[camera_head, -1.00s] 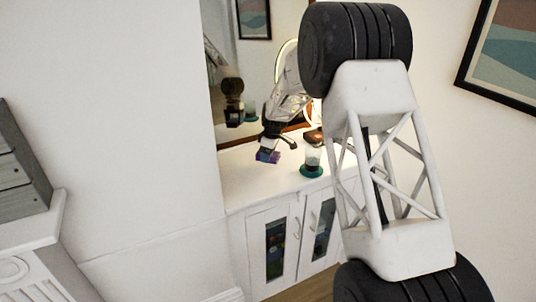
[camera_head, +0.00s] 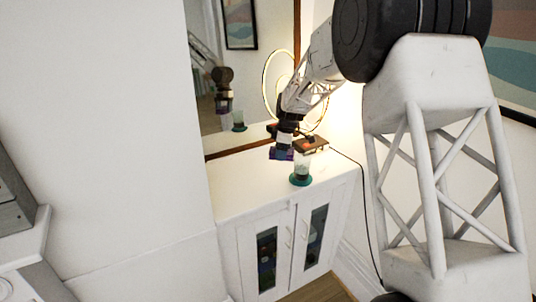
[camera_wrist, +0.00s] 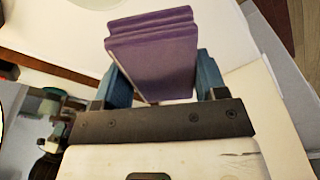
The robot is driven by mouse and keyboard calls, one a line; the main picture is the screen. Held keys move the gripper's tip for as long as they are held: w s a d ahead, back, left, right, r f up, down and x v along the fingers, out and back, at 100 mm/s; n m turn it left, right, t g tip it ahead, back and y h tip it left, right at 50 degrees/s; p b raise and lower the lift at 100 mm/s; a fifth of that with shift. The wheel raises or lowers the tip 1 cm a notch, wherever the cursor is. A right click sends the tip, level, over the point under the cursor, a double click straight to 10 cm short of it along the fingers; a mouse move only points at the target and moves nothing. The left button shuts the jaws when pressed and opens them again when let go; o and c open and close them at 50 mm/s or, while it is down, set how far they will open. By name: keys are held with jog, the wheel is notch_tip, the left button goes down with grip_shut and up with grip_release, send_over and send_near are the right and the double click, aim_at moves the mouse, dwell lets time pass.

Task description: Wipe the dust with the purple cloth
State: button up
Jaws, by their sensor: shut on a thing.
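The purple cloth (camera_head: 281,154) is a folded, layered pad. My gripper (camera_head: 284,146) is shut on it and points down over the white cabinet top (camera_head: 232,188). In the wrist view the cloth (camera_wrist: 152,62) sits between the two blue-grey fingers of my gripper (camera_wrist: 158,78), with its layered edge outward. The cloth is at or just above the surface; I cannot tell whether it touches. No dust can be made out on the cabinet top in these views.
A glass on a teal coaster (camera_head: 300,179) stands close to the cloth, to its right and nearer. A brown stand (camera_head: 311,145) with an orange item is behind it. A lit ring lamp (camera_head: 276,88) and mirror (camera_head: 224,120) are at the back. The top's left front is clear.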

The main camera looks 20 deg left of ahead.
jog(key=s+d, duration=0.1)
jog(key=d, duration=1.6)
jog(key=s+d+f+m+t+h, duration=0.1)
jog(key=s+d+f+m, duration=0.1)
jog(key=d+f+m, duration=0.75)
jog(key=s+d+f+m, duration=0.1)
jog(key=d+f+m, duration=0.3)
jog(key=d+f, duration=1)
jog(key=s+d+f+m+t+h, duration=0.15)
jog(key=d+f+m, duration=0.4)
jog(key=f, duration=1.15)
jog(key=w+a+r+n+y, duration=0.1)
jog(key=w+a+r+n, duration=0.25)
jog(key=a+r, duration=0.65)
jog(key=w+a+r+n+g, duration=0.15)
jog(key=w+a+r, duration=0.5)
jog(key=r, duration=0.65)
jog(key=w+a+r+n+y, duration=0.1)
jog(key=w+a+r+n, duration=0.25)
jog(key=a+r, duration=0.7)
jog(key=w+a+r, duration=0.2)
jog(key=w+a, duration=0.2)
jog(key=a, duration=0.1)
jog(key=shift+a, duration=0.15)
jog(key=shift+f, duration=0.1)
